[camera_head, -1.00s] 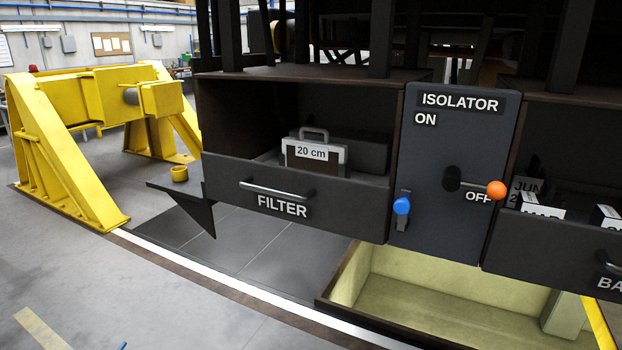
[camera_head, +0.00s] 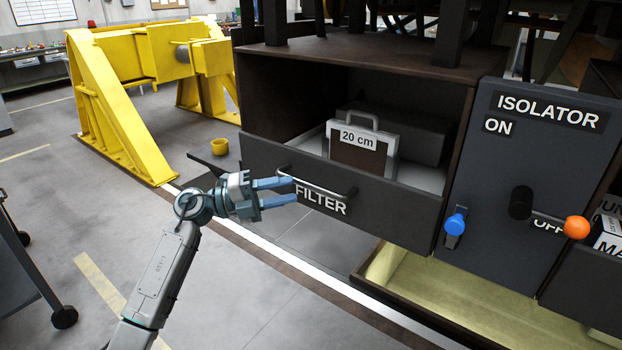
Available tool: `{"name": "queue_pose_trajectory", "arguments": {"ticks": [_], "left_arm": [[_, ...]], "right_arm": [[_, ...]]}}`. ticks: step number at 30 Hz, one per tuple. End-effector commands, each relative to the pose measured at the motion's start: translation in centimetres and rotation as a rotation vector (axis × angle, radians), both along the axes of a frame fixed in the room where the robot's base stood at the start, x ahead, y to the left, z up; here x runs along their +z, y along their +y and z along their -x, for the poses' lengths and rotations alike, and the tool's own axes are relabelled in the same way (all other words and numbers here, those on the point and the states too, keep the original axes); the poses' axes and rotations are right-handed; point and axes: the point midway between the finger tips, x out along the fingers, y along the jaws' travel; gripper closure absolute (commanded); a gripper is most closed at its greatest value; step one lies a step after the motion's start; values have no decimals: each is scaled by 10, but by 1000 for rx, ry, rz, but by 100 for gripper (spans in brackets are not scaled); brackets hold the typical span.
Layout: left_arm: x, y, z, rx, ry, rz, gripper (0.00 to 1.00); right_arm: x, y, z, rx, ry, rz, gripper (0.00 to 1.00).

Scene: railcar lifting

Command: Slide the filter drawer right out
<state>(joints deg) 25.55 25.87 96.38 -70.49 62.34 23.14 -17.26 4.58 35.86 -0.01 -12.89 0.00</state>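The filter drawer (camera_head: 395,205) is a dark drawer front with a "FILTER" label and a metal bar handle (camera_head: 335,190). It stands partly out of its dark cabinet, and a filter box (camera_head: 360,150) marked "20 cm" with a grey top handle sits inside. My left gripper (camera_head: 283,191) is open, with its two blue fingers pointing right at the left end of the handle. The fingers overlap the handle's left end in the picture; I cannot tell whether they touch it. My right gripper is not in view.
The isolator panel (camera_head: 520,165) with an orange-knobbed lever (camera_head: 576,227) and a blue knob (camera_head: 456,224) stands right of the drawer. A yellow buffer frame (camera_head: 120,110) stands behind.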

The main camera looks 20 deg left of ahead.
Motion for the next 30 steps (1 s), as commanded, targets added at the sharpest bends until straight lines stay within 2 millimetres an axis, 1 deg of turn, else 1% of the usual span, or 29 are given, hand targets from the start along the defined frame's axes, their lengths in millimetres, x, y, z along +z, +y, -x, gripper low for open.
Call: {"name": "queue_pose_trajectory", "arguments": {"ticks": [1, 3, 9, 15, 22, 23, 24, 26, 28, 30], "left_arm": [[6, -10, -4, -2, 1, 6, 64], [7, -20, -9, -1, 1, 6, 64], [9, -43, -20, -1, 1, 4, 64], [8, -52, -24, 1, 1, 2, 64], [8, -52, -24, 1, 1, 2, 64], [8, -52, -24, 1, 1, 2, 66], [8, -52, -24, 1, 1, 2, 74], [8, -52, -24, 1, 1, 2, 86], [8, -52, -24, 1, 1, 2, 99], [8, -52, -24, 1, 1, 2, 100]], "right_arm": [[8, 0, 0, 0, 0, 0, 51], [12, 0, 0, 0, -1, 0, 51], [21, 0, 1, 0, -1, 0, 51], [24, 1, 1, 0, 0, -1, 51], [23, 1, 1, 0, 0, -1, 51], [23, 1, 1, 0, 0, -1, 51], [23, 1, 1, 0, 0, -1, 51], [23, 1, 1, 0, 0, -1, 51], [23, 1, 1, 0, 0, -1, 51], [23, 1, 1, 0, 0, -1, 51]]}}
